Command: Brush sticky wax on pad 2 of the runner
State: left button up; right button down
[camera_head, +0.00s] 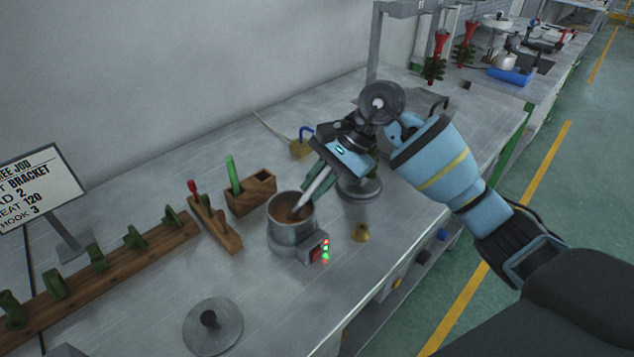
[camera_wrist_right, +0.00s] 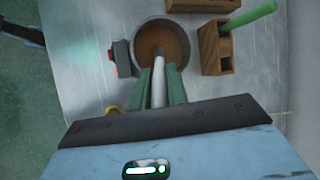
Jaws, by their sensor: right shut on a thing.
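My right gripper (camera_head: 318,176) is shut on a pale, slim tool, which looks like the brush (camera_wrist_right: 159,78). The brush points down into the grey wax pot (camera_head: 292,232). Its lower end reaches the brown wax (camera_wrist_right: 162,44) in the right wrist view; how deep it goes I cannot tell. The pot has a control box with a red switch and lit green lamp. A job sign (camera_head: 38,190) at the left reads "PAD 2", "120" and "HOOK 3". I cannot make out the runner or its pads for certain. My left gripper is not in view.
Beside the pot stand a wooden block (camera_head: 262,189) with a green stick and a wooden rest (camera_head: 222,232) with a red-handled tool. A wooden rail (camera_head: 75,284) holds several green pieces. A lid-like disc (camera_head: 213,330) lies in front. A round-based stand (camera_head: 360,193) is behind the gripper.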

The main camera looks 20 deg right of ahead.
jog(key=shift+r+p, duration=1.2)
jog(key=shift+r, duration=2.3)
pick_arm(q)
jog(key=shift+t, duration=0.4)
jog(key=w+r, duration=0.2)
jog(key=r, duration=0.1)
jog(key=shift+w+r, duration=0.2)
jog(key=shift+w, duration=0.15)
pick_arm(e)
jog(key=shift+s+f, duration=0.1)
jog(key=shift+f, duration=0.05)
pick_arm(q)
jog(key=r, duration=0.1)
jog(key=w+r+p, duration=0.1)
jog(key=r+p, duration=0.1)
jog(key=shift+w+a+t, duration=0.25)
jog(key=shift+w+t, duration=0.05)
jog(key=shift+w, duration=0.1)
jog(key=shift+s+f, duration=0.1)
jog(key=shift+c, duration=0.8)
pick_arm(e)
jog(key=s+f+n+g+h, duration=0.1)
jog(key=s+f+n+g, duration=0.2)
jog(key=s+n, duration=0.2)
jog(key=s+f+n+g, duration=0.3)
jog(key=s+n, duration=0.3)
jog(key=s, duration=0.4)
jog(key=shift+s+d+f+h, duration=0.25)
jog(key=shift+f+h, duration=0.1)
jog(key=shift+h, duration=0.05)
